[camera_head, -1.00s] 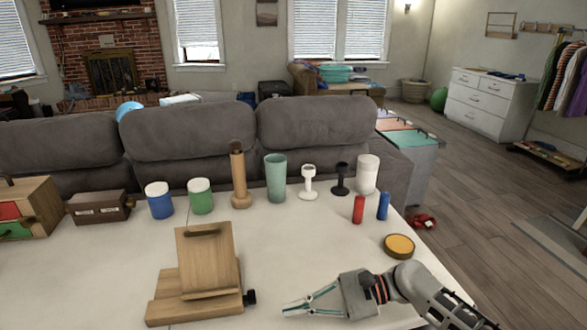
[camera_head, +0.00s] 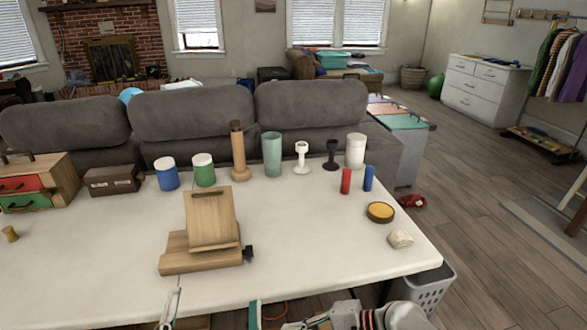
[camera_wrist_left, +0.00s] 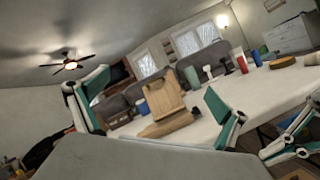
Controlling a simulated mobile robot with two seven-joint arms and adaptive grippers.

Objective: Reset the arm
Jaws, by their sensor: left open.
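My left gripper (camera_head: 213,303) reaches up from the bottom edge of the head view, at the near side of the white table (camera_head: 330,235). Its fingers are wide apart with nothing between them. It also shows open in the left wrist view (camera_wrist_left: 156,85). My right gripper (camera_head: 308,324) is low at the bottom edge of the head view, in front of the table, and mostly cut off. How far its fingers are apart is unclear. A wooden stand with a tilted board (camera_head: 211,222) stands on the table beyond my left gripper.
Along the table's back stand a blue jar (camera_head: 166,179), a green jar (camera_head: 204,176), a wooden bottle (camera_head: 239,160) and a teal cup (camera_head: 272,155). A yellow-topped disc (camera_head: 381,211) and a pale roll (camera_head: 400,239) lie at right. A basket (camera_head: 431,290) stands below. The table's front middle is clear.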

